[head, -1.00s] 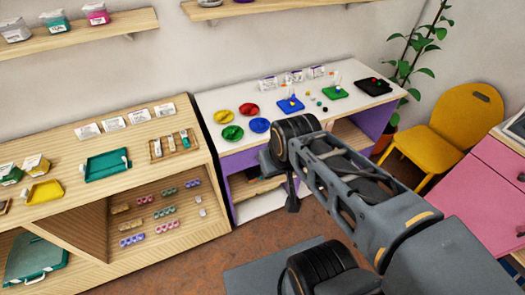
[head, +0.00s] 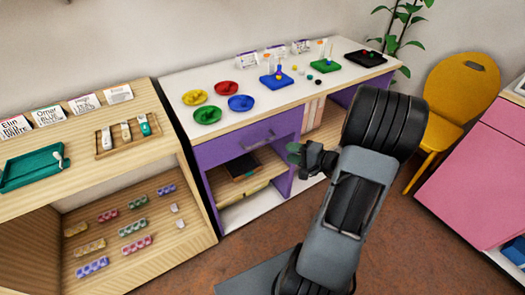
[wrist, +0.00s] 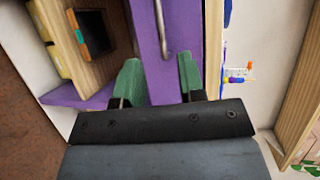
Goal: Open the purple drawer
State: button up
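The purple drawer (head: 222,148) is in the white-topped cabinet and looks shut, its front flush under the top. A grey bar handle (head: 258,140) is on its front. In the wrist view the drawer front (wrist: 150,72) runs up the picture, and the handle (wrist: 164,38) stands beyond the fingertips, within the gap between them. My gripper (head: 298,154) is to the right of the handle in the head view. In the wrist view its two green fingers (wrist: 160,72) are apart, with nothing between them. The fingers do not appear to touch the handle.
Below the drawer is an open shelf with a dark tray (head: 242,167). Coloured bowls (head: 207,115) and bead boards (head: 276,80) stand on the cabinet top. A wooden shelf unit (head: 205,205) is at left, a yellow chair (head: 462,90) at right. The floor in front is clear.

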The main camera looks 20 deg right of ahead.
aim_at(262, 142)
jog(key=x, duration=0.8)
jog(key=d+x, duration=0.1)
jog(key=x, duration=0.4)
jog(key=shift+w+f, duration=0.25)
jog(key=shift+w, duration=0.15)
jog(key=shift+d+t+h, duration=0.1)
jog(key=shift+t+h, duration=0.2)
grip_shut()
